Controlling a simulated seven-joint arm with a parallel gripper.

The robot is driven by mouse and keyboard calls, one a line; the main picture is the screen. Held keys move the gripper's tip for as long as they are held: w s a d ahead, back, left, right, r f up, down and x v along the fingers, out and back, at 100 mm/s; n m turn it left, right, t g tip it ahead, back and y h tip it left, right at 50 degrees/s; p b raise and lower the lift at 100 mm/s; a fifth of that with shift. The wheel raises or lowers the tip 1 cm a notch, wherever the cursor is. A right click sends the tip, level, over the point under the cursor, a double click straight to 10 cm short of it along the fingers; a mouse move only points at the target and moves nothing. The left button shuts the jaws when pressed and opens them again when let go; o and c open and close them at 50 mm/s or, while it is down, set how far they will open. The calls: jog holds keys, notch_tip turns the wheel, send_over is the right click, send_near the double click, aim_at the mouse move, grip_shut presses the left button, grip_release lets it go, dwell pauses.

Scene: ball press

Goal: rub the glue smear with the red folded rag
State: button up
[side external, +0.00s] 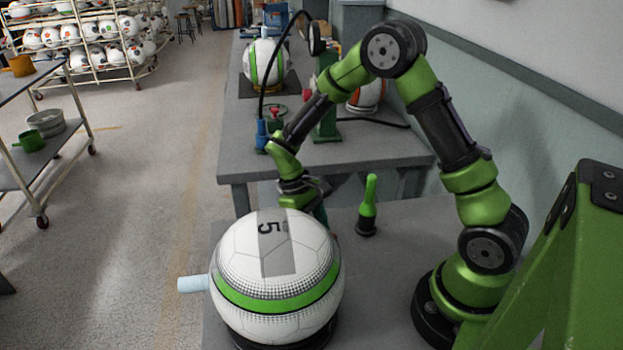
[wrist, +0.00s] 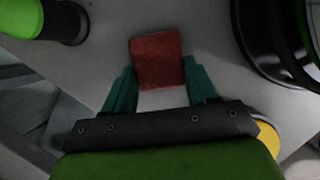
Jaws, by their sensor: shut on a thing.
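The red folded rag (wrist: 158,59) is between the teal fingers of my gripper (wrist: 160,82) in the wrist view, just above or on the grey table top; I cannot tell which. My gripper is shut on it. In the side view, my gripper (side external: 319,208) points down behind the white ball, whose top partly hides it, and the rag does not show there. The ball (side external: 277,275) has a green band and a grey panel with a 5. I cannot make out the glue smear in either view.
A green and black handled tool (side external: 367,208) stands right of my gripper, near the ball. A pale blue cylinder (side external: 193,284) shows at the ball's left. A press (side external: 327,100) and another ball (side external: 266,64) are on the far bench. The table (side external: 400,235) is bare around the tool.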

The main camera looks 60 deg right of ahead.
jog(key=shift+s+a, duration=0.6)
jog(key=shift+s, duration=0.05)
jog(key=shift+s+a+r, duration=0.1)
jog(key=shift+a+r, duration=0.05)
jog(key=shift+r, duration=0.45)
jog(key=shift+s+a+r, duration=0.1)
jog(key=shift+r, duration=3.35)
